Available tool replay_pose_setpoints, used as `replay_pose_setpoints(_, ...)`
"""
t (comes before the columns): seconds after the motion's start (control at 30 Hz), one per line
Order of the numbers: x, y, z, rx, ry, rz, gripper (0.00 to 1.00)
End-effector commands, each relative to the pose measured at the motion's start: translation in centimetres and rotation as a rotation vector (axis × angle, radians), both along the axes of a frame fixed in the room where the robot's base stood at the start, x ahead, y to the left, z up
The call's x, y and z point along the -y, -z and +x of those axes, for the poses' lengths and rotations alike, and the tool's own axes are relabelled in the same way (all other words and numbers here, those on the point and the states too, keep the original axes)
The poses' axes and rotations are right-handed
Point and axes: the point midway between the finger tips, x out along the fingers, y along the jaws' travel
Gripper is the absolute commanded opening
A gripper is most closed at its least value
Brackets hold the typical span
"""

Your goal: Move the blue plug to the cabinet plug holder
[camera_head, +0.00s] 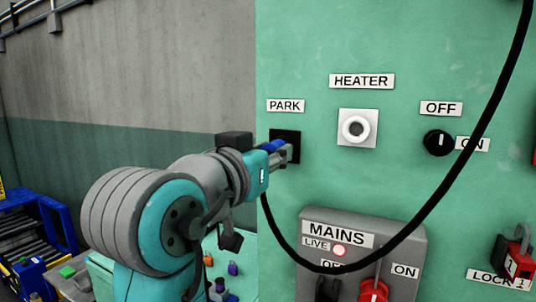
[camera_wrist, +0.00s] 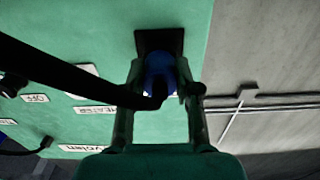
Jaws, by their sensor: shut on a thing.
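The blue plug (camera_wrist: 159,76) is between the two fingers of my gripper (camera_wrist: 160,95), which is shut on it. In the wrist view the plug is right against the black park holder (camera_wrist: 160,42); I cannot tell how deep it sits. In the head view my gripper (camera_head: 288,153) is at the holder (camera_head: 285,140) under the PARK label, and the plug (camera_head: 272,146) shows only in part behind the fingers. A black cable (camera_wrist: 60,75) runs from the plug. The white round HEATER socket (camera_head: 356,129) is empty, to the right of the park holder.
The cable (camera_head: 440,192) loops across the green cabinet (camera_head: 320,30) front, passing over the grey MAINS box (camera_head: 408,235). A black OFF/ON knob (camera_head: 438,143) and a red lock (camera_head: 520,262) are at right. A conveyor (camera_head: 25,230) and small coloured blocks (camera_head: 232,268) are lower left.

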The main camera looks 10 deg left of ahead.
Motion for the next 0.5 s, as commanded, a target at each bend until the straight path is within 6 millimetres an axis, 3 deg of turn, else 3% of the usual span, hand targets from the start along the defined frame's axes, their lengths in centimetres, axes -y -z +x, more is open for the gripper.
replay_pose_setpoints(0.1,0.14,-0.01,0.26,0.0,0.001,0.0,0.0)
replay_pose_setpoints(0.13,0.13,-0.01,0.28,0.0,0.001,0.0,0.34)
replay_pose_setpoints(0.23,0.11,-0.01,0.26,0.0,0.001,0.0,0.59)
replay_pose_setpoints(0.5,0.09,0.02,0.24,0.0,0.0,0.0,0.61)
